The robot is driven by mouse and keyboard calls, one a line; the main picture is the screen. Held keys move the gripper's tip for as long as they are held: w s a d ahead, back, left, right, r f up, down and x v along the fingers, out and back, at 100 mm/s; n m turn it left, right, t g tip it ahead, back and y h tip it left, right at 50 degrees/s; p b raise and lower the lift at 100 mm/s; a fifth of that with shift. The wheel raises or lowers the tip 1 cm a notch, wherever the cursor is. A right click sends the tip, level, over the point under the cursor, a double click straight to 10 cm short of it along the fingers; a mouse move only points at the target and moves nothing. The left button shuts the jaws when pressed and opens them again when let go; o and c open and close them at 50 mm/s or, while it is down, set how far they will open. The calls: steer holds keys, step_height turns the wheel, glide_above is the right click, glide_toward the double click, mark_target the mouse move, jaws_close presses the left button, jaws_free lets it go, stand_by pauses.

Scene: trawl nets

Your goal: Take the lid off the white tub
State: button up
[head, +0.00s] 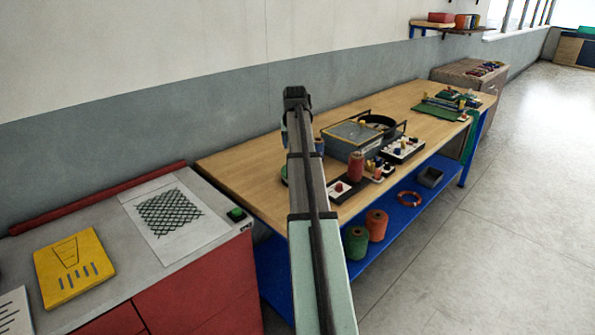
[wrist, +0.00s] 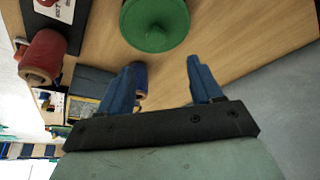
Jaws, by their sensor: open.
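A round green lid-like disc (wrist: 150,38) with a raised knob in its middle shows at the top of the wrist view. Only a sliver of green (head: 284,172) shows beside my arm in the head view, on the wooden bench. I cannot make out any white tub wall; whatever is under the disc is hidden. My gripper (wrist: 165,75) is open, its two blue fingers apart with nothing between them. The green disc lies beyond the fingertips, apart from them. In the head view my arm hides the fingers.
A red spool (head: 356,167) and a blue spool (head: 319,145) stand on the wooden bench (head: 245,165) near the disc. A grey case (head: 350,133) and a tray of small parts (head: 403,149) lie farther right. Bare wood lies left of my arm.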

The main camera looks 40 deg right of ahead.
steer(key=x, duration=0.5)
steer(key=shift+s+x, duration=0.2)
steer(key=shift+x, duration=1.15)
steer(key=shift+s+x, duration=0.15)
steer(key=shift+x, duration=1.2)
steer(key=shift+d, duration=0.1)
steer(key=c, duration=1.1)
